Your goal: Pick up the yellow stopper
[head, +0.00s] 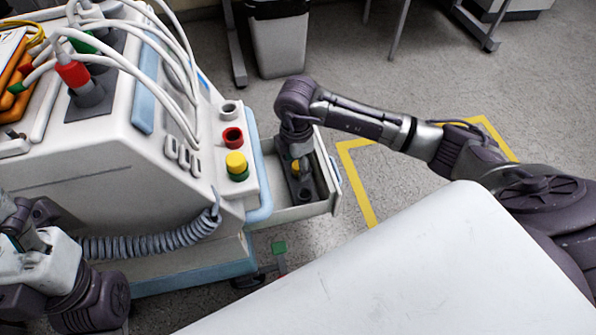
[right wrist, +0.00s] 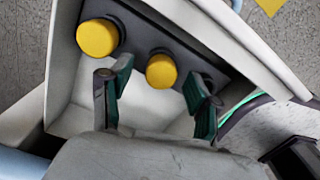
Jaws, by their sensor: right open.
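Two yellow stoppers sit in a dark holder in the open drawer in the right wrist view, one at the upper left (right wrist: 97,38) and one nearer the middle (right wrist: 161,71). My right gripper (right wrist: 157,82) is open, its green-padded fingers on either side of the middle stopper and not closed on it. In the head view this gripper (head: 297,145) points down into the drawer, where a bit of yellow (head: 295,166) shows beside it. Another yellow stopper (head: 236,162) sits on a green one on the cart's side ledge. My left gripper (head: 20,225) is partly in view at the left edge, its fingers unclear.
The white drawer (head: 290,213) stands out from the medical cart (head: 110,170); its walls are close around the right gripper. A red socket (head: 232,137) and a grey one (head: 229,109) are on the ledge. A white surface (head: 430,265) fills the lower right.

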